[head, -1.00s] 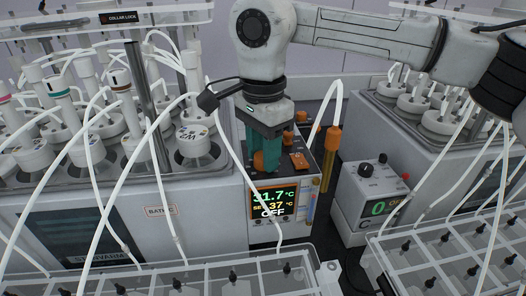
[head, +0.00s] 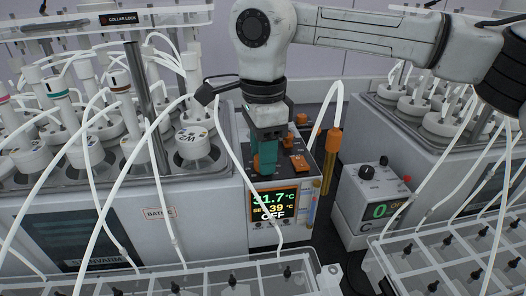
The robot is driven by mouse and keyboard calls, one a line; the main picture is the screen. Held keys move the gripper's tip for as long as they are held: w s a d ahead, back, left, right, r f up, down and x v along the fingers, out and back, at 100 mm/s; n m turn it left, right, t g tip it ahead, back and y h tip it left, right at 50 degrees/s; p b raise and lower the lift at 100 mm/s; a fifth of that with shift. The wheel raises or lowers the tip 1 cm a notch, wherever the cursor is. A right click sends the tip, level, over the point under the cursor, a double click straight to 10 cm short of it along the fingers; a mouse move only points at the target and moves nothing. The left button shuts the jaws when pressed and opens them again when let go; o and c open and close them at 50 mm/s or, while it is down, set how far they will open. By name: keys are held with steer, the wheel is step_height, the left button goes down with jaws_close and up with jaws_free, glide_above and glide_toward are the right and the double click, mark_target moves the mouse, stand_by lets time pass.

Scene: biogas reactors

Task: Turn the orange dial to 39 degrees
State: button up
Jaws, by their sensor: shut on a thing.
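The orange dial (head: 257,164) is on the top of the heater unit in the middle of the head view, mostly hidden by my gripper's fingers. My gripper (head: 264,158) points straight down and its green fingers are shut on the dial. The unit's display (head: 274,203) reads 31.7 °C on top, a set value of 39 °C below it, and OFF at the bottom.
A grey box with a black knob (head: 366,172) is to the right. Reactor bottles (head: 195,145) and white hoses crowd the left; a clear rack (head: 190,275) lies in front.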

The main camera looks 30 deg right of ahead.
steer(key=o, duration=1)
steer(key=shift+o, duration=0.2)
steer(key=shift+r, duration=0.1)
step_height(320, 180, up, 11)
steer(key=shift+f, duration=0.2)
